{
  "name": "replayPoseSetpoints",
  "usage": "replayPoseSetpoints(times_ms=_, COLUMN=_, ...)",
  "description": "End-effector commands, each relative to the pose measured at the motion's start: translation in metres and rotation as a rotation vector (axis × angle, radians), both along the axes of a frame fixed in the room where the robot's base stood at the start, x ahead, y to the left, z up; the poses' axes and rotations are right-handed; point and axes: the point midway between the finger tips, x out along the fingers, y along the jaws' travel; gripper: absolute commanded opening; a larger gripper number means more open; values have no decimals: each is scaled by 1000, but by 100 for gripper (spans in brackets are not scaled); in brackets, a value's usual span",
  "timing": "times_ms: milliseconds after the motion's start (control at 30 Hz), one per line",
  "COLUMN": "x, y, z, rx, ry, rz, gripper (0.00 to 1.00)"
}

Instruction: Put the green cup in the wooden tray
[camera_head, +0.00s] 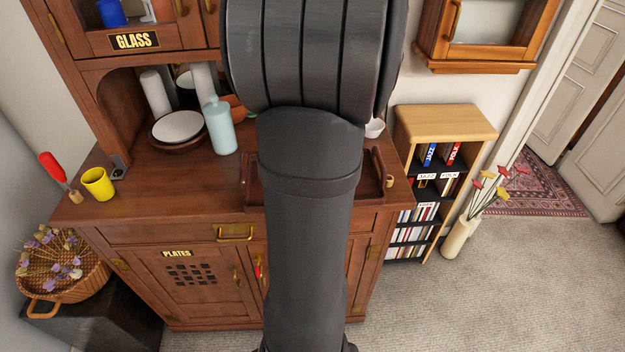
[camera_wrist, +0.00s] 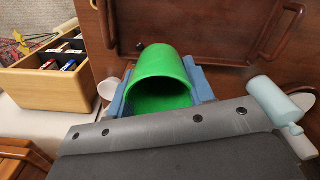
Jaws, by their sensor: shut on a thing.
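The green cup (camera_wrist: 163,62) is in my gripper (camera_wrist: 161,88) in the wrist view, with a blue finger pad on each side of it. The cup is tilted, with its open mouth towards the camera. The wooden tray (camera_wrist: 118,40) lies just beyond the cup in the wrist view, with a raised rim and a handle. In the head view the tray (camera_head: 377,176) sits on the cabinet top, its middle hidden behind my arm. My gripper and the green cup are hidden by my arm in the head view.
A pale blue bottle (camera_head: 220,126) and stacked plates (camera_head: 178,126) stand left of the tray. A white cup (camera_head: 374,128) is behind it at right. A yellow cup (camera_head: 98,184) stands at the far left. A bookshelf (camera_head: 446,124) stands right of the cabinet.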

Motion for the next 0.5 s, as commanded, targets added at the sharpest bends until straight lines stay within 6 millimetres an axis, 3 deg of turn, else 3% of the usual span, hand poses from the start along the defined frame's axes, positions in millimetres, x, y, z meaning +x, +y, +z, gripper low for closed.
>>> replayPoseSetpoints(times_ms=33, x=-1, y=-23, z=0, rx=0, ry=0, rz=-70, gripper=23)
replayPoseSetpoints(times_ms=100, x=-4, y=-50, z=0, rx=1, ry=1, rz=-163, gripper=23)
replayPoseSetpoints(times_ms=500, x=-46, y=-197, z=2, rx=0, ry=0, rz=-670, gripper=23)
